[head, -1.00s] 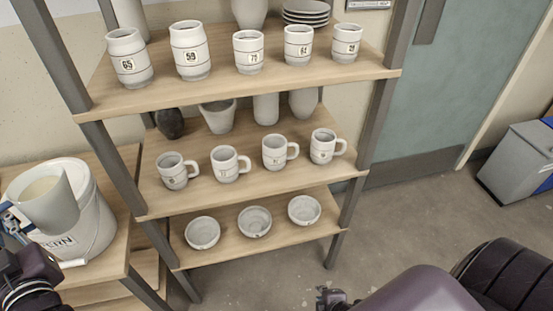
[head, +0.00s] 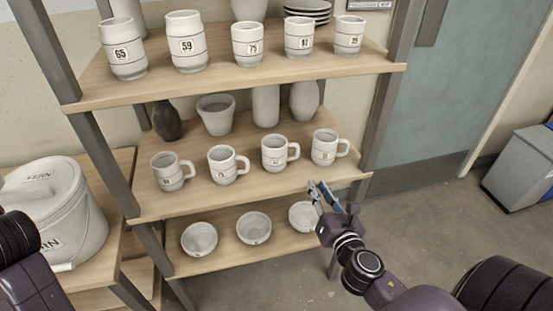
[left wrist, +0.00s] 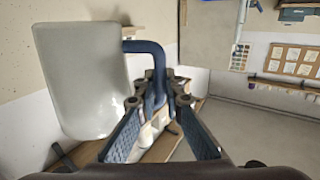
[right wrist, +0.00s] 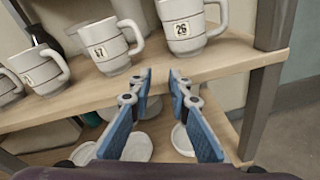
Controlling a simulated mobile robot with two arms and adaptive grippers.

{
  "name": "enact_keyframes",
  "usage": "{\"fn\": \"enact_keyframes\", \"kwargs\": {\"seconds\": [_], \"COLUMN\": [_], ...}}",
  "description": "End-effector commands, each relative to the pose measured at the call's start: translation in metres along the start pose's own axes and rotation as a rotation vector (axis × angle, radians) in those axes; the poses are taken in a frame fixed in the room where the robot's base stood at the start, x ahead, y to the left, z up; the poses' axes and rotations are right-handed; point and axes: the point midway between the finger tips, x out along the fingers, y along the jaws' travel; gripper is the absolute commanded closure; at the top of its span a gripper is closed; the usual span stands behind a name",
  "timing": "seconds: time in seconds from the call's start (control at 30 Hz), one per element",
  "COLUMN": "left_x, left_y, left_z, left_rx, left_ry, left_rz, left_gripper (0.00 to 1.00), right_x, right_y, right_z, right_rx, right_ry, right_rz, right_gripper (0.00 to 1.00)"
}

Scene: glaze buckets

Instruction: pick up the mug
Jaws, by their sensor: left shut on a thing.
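Several white mugs with handles and number labels stand upright in a row on the middle shelf. The rightmost mug (head: 324,148) is labelled 26 in the right wrist view (right wrist: 182,28); beside it stands another mug (head: 273,153), also in the right wrist view (right wrist: 106,46). Which one is meant, I cannot tell. My right gripper (head: 333,188) is open and empty, in front of the shelf edge, below the rightmost mug and not touching it. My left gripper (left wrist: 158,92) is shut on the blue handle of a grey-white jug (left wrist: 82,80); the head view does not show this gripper.
The wooden middle shelf (head: 200,203) lies between a top shelf (head: 240,83) of numbered cups and a lower shelf (head: 280,254) of bowls. A dark upright (head: 383,120) is right of the mugs. A lidded white bucket (head: 60,215) stands at left.

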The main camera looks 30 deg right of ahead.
Motion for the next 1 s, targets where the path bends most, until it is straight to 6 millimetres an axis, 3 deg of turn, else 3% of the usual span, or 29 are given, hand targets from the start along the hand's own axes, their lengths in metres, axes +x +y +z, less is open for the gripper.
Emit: {"fn": "enact_keyframes", "kwargs": {"seconds": [0.1,0.3,0.8,1.0], "left_x": [0.003,0.005,0.005,0.005], "left_y": [0.0,0.0,-0.001,-0.001], "left_z": [-0.006,-0.009,-0.016,-0.016], "left_rx": [-0.006,-0.004,-0.004,-0.004], "left_ry": [0.009,0.008,0.008,0.009], "left_rz": [-0.012,-0.023,-0.025,-0.025], "left_gripper": [1.0,1.0,1.0,1.0], "right_x": [0.0,0.0,0.058,0.067], "right_y": [0.013,0.026,0.035,0.036], "right_z": [0.02,0.038,0.046,0.046], "right_rx": [-0.156,-0.307,-0.326,-0.327], "right_ry": [-0.052,-0.103,-0.11,-0.11], "right_rz": [0.049,0.089,0.094,0.094], "right_gripper": [0.83,0.83,0.83,0.83]}}
